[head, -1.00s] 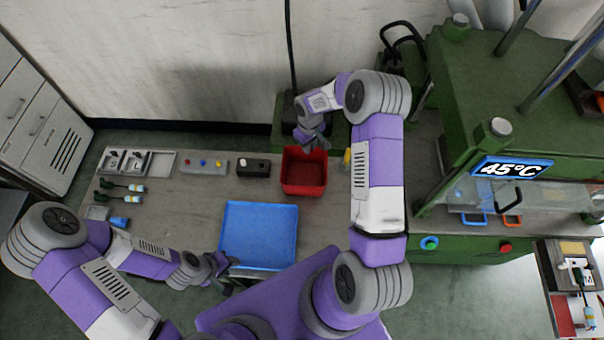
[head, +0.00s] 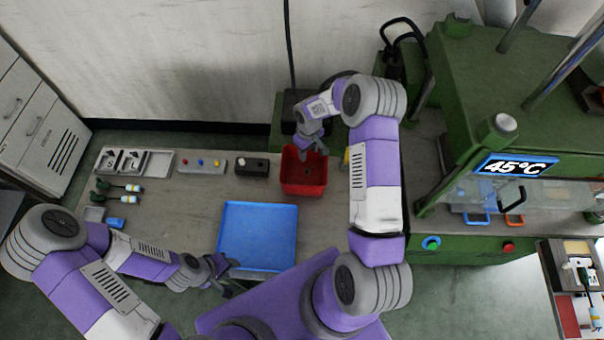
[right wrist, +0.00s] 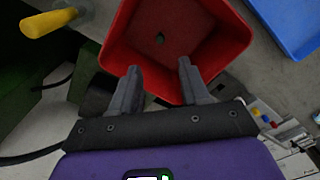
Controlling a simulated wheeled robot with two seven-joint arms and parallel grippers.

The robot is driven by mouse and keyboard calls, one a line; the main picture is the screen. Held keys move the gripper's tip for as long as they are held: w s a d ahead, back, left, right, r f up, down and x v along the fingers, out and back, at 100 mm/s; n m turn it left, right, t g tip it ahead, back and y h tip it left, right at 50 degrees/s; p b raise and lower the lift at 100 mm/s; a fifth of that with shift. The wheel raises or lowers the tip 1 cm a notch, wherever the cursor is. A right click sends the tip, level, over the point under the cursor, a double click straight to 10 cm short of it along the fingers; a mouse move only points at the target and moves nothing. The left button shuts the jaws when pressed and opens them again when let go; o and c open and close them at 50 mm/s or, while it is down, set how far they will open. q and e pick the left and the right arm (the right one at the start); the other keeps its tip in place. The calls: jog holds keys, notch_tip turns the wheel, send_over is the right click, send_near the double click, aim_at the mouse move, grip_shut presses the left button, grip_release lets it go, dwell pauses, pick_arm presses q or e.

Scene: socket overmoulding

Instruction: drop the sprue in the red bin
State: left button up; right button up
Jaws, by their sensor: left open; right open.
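The red bin (head: 303,188) stands on the bench behind the blue tray; it fills the upper middle of the right wrist view (right wrist: 228,50). A small dark piece (right wrist: 160,38), which looks like the sprue, lies on the bin's floor. My right gripper (right wrist: 159,67) is open and empty, with its fingertips over the bin's near side. In the head view the right gripper (head: 308,156) is above the back of the bin and partly covers its inside. My left gripper (head: 230,273) is open and empty at the front left corner of the blue tray.
The blue tray (head: 258,236) looks empty. A black box (head: 251,167), a button panel (head: 203,165) and a grey compartment tray (head: 134,162) stand left of the bin. A yellow handle (right wrist: 48,22) is beside the bin. The green press (head: 480,110) stands at the right.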

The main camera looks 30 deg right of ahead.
notch_tip(320, 180, up, 8)
jog(key=shift+f+b, duration=0.2)
jog(key=shift+b, duration=0.25)
dwell(0.4)
